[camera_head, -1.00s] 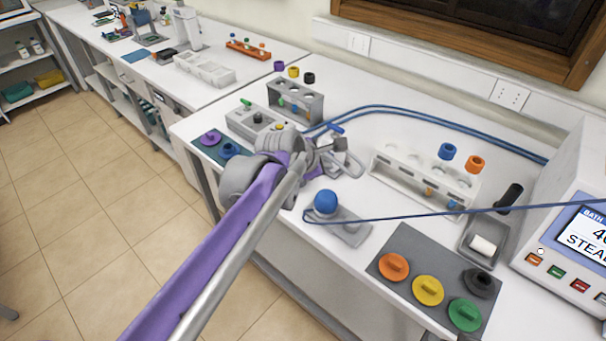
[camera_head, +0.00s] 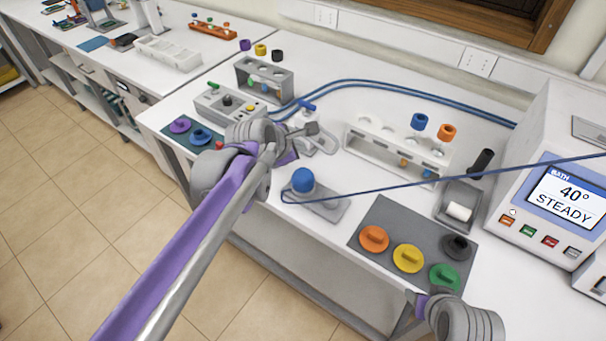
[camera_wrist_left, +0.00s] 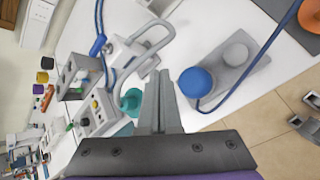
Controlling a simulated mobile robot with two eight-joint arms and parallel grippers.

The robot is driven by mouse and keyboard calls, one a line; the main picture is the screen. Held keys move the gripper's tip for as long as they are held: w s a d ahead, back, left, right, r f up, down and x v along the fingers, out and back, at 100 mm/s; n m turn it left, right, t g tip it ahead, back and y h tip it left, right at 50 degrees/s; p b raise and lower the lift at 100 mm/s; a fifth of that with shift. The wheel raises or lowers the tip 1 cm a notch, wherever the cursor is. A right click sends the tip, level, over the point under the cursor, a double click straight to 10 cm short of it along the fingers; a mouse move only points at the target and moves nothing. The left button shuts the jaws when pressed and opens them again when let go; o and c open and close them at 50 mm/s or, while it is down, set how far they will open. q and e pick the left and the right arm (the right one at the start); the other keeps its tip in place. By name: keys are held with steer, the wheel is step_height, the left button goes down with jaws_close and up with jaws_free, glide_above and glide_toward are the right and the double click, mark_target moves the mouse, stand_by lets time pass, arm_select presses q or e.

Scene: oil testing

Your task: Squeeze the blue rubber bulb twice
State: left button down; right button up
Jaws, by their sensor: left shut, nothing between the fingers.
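The blue rubber bulb (camera_head: 302,180) sits on a grey base plate (camera_head: 330,209) near the bench's front edge. A thin blue tube runs from it to the right. In the left wrist view the bulb (camera_wrist_left: 196,82) is just right of my fingers, apart from them. My left gripper (camera_head: 312,129) is behind the bulb and slightly right of it in the head view, above the bench; its fingers (camera_wrist_left: 158,85) are shut and empty. My right gripper (camera_head: 418,298) shows only partly at the lower right; its fingertips are unclear.
A grey metal clamp fitting (camera_head: 318,142) stands close to my left fingers. A white tube rack (camera_head: 385,155), a mat with coloured stoppers (camera_head: 385,215) and the bath unit (camera_head: 560,150) lie to the right. A control box (camera_head: 228,104) is at left.

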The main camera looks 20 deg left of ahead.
arm_select(q)
steer(key=b, duration=0.3)
glide_above(303, 171)
steer(key=s, duration=0.2)
steer(key=f, duration=0.5)
steer(key=shift+a+f, duration=0.2)
steer(key=shift+f, duration=0.55)
steer(key=shift+w, duration=0.1)
arm_select(e)
steer(key=f, duration=0.1)
steer(key=s+f, duration=0.1)
steer(key=f, duration=0.1)
steer(key=s+f, duration=0.1)
steer(key=f, duration=0.1)
arm_select(q)
steer(key=shift+f, duration=0.1)
arm_select(e)
steer(key=shift+f, duration=0.15)
arm_select(q)
steer(key=shift+f+b, duration=0.3)
steer(key=shift+b, duration=0.05)
arm_select(e)
steer(key=shift+s+f, duration=0.15)
steer(key=shift+f, duration=0.05)
